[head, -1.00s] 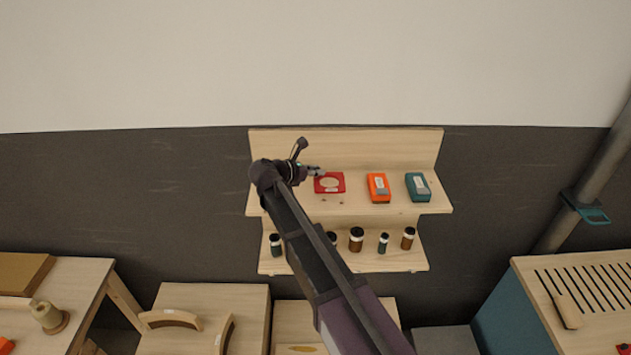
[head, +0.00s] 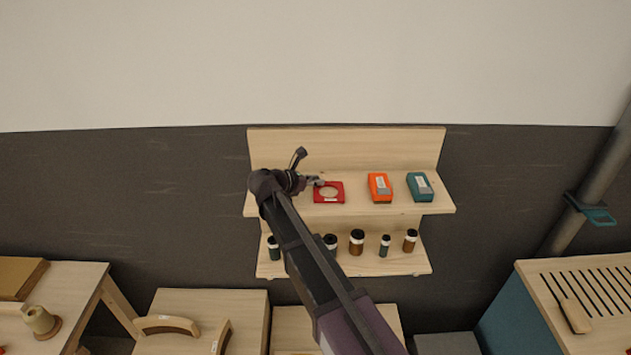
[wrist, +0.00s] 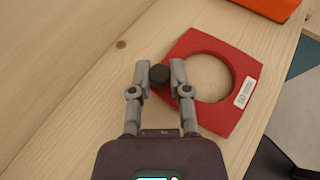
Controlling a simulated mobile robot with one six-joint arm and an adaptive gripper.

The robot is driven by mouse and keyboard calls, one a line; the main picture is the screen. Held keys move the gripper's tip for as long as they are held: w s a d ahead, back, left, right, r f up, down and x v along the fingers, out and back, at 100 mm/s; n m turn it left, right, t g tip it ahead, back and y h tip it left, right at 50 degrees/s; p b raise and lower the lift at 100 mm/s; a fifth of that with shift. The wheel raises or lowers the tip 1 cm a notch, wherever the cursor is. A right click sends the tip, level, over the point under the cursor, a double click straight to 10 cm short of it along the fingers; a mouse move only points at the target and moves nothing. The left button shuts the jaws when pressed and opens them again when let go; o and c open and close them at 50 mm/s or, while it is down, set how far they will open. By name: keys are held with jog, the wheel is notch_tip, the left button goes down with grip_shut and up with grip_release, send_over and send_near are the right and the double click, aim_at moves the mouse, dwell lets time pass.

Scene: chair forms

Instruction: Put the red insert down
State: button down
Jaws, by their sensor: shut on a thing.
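The red insert (head: 337,199) is a flat red plate with a large round hole and a white label, on the left half of the upper wooden shelf (head: 280,207) in the head view. In the wrist view the red insert (wrist: 215,122) lies flat, at or just above the shelf surface; I cannot tell whether it touches. My gripper (wrist: 159,75) is shut on a black knob (wrist: 159,76) at the insert's left edge. In the head view my gripper (head: 317,181) reaches in from the left.
An orange box (head: 380,188) and a teal box (head: 419,187) stand to the right on the same shelf. Several small bottles (head: 357,242) stand on the lower shelf. The shelf's back board (head: 350,148) rises behind. Bare wood shows left of the insert in the wrist view.

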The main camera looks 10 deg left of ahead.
jog(key=shift+f, duration=0.15)
jog(key=c, duration=0.6)
grip_release()
jog(key=shift+r, duration=0.25)
jog(key=p+v, duration=0.4)
jog(key=v, duration=0.6)
jog(key=shift+s+a+r, duration=0.1)
jog(key=shift+s+r, duration=0.05)
jog(key=shift+r, duration=0.05)
jog(key=shift+s+a+r+p, duration=0.2)
jog(key=shift+s+a+p, duration=0.2)
jog(key=shift+s, duration=0.1)
